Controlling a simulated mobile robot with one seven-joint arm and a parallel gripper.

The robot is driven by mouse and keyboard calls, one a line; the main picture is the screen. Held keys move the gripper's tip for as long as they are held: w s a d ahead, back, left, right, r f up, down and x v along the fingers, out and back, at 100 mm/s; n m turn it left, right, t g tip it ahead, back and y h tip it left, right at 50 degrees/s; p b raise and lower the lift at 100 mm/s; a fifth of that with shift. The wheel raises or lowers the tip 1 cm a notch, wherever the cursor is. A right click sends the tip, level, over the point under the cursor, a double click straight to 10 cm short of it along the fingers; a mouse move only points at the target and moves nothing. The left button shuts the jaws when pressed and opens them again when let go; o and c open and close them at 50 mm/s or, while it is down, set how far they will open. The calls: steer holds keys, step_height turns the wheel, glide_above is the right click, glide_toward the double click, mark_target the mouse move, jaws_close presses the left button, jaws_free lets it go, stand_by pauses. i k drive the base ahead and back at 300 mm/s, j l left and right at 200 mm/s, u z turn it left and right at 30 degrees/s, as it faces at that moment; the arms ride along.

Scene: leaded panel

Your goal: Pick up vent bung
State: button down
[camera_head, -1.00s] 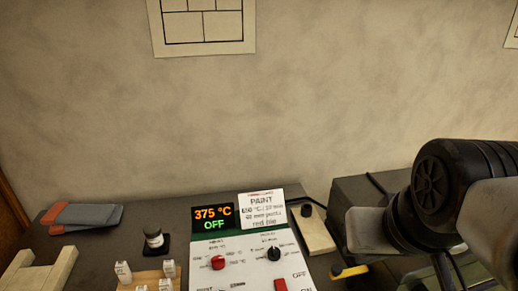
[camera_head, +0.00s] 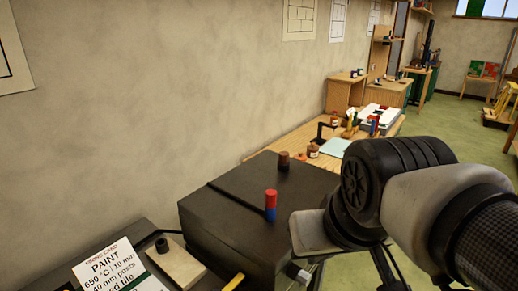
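No part is labelled as the vent bung. A small brown, cork-like cylinder (camera_head: 284,161) stands upright on the far part of the dark kiln-like box's top (camera_head: 225,215) and may be the bung. My arm fills the right side of the view, in front of the box's right side. My gripper's fingers do not show.
A red and blue cylinder (camera_head: 270,206) stands upright near the box's right edge. A firing card (camera_head: 108,270) stands at lower left. A wooden bench (camera_head: 385,131) with jars and a white tray lies beyond the box. Green floor is open at right.

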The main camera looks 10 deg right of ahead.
mark_target(284, 156)
steer(key=z, duration=0.15)
steer(key=u, duration=0.2)
steer(key=i+l+u, duration=0.15)
steer(key=u, duration=0.15)
steer(key=i+l+u, duration=0.1)
steer(key=l+u, duration=0.45)
steer(key=l, duration=0.15)
steer(key=i+l, duration=0.1)
steer(key=l, duration=0.5)
steer(key=i+l+u, duration=0.15)
steer(key=l, duration=1)
steer(key=i+u, duration=0.05)
steer(key=i, duration=0.05)
